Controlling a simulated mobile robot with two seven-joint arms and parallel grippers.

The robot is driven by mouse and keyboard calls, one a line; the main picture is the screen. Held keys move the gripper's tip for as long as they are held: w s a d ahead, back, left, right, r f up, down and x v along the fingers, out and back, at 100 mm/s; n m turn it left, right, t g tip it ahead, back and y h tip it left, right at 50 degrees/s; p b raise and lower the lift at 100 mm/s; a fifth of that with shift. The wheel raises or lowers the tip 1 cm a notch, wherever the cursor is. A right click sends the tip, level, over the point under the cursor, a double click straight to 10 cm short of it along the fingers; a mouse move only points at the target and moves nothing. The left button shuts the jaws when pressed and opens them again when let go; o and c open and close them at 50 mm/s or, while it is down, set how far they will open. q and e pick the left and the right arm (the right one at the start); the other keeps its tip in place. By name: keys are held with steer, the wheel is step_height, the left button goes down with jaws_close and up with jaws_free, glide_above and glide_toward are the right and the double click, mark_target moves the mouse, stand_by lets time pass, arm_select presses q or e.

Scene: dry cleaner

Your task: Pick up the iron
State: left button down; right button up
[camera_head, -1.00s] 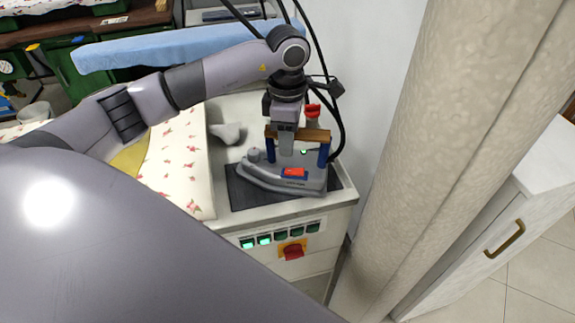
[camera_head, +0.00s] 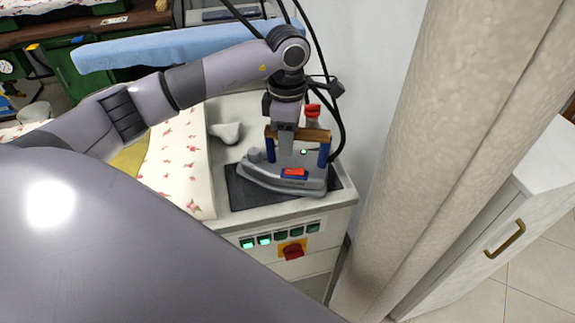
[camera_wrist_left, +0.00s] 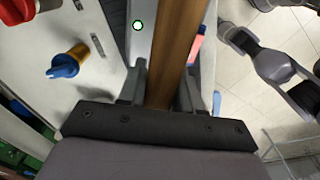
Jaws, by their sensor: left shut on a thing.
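The iron (camera_head: 268,178) has a grey body, blue posts and a brown wooden handle; it is on a dark pad (camera_head: 240,192) on the white ironing station at the centre of the head view. My left gripper (camera_head: 287,140) comes down from above and is shut on the wooden handle. In the left wrist view the handle (camera_wrist_left: 178,50) runs between the two fingers of the left gripper (camera_wrist_left: 160,85). I cannot tell whether the iron's base touches the pad. My right gripper is not in view.
A row of green buttons and a red knob (camera_head: 293,251) are on the station's front. A floral cloth (camera_head: 180,165) lies left of the iron. A beige column (camera_head: 430,150) and a white cabinet (camera_head: 490,240) stand to the right.

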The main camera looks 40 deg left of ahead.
arm_select(q)
steer(key=shift+r, duration=0.1)
steer(key=shift+w+r, duration=0.15)
steer(key=shift+r, duration=0.15)
steer(key=shift+w+f, duration=0.1)
steer(key=shift+r, duration=0.45)
step_height(320, 180, up, 8)
steer(key=shift+f+b, duration=0.1)
steer(key=shift+b, duration=0.25)
step_height(320, 180, up, 11)
steer(key=p, duration=0.2)
